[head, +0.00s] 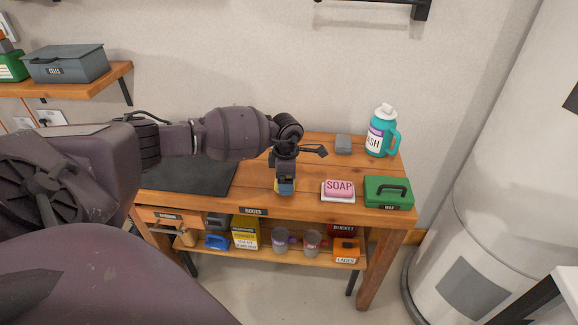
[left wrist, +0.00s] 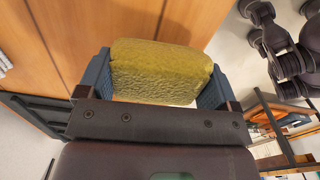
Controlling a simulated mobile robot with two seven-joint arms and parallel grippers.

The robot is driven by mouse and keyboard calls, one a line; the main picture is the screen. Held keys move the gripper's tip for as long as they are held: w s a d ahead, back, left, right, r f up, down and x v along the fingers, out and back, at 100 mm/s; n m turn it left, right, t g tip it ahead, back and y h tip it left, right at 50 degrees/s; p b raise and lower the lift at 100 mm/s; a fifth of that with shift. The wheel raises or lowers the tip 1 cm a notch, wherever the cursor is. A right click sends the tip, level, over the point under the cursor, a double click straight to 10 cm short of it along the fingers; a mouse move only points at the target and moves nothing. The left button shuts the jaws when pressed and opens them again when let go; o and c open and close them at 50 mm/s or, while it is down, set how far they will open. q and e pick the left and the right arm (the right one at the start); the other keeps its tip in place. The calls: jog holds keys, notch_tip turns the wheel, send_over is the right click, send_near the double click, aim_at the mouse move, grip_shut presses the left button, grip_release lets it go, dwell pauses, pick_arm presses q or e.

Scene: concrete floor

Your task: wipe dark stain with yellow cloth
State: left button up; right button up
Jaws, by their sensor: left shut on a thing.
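My left gripper (head: 286,187) points down over the front middle of the wooden workbench (head: 310,208). In the left wrist view my left gripper (left wrist: 155,92) is shut on a thick, textured yellow block (left wrist: 160,72), which looks more like a sponge than a thin cloth. Its sides lie between the two blue-grey fingers. In the head view the gripper mostly hides it, and I cannot tell whether it touches the bench top. I see no clear dark stain; one may be hidden behind my arm or gripper. My right gripper is not in view.
A dark mat (head: 195,176) lies on the bench at left. Pink soap (head: 339,188) on a white dish, a green box (head: 388,191), a grey block (head: 343,144) and a teal jug (head: 380,132) stand at right.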

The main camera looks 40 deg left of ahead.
pick_arm(q)
jog(key=shift+r+p, duration=0.8)
jog(key=shift+r, duration=1.55)
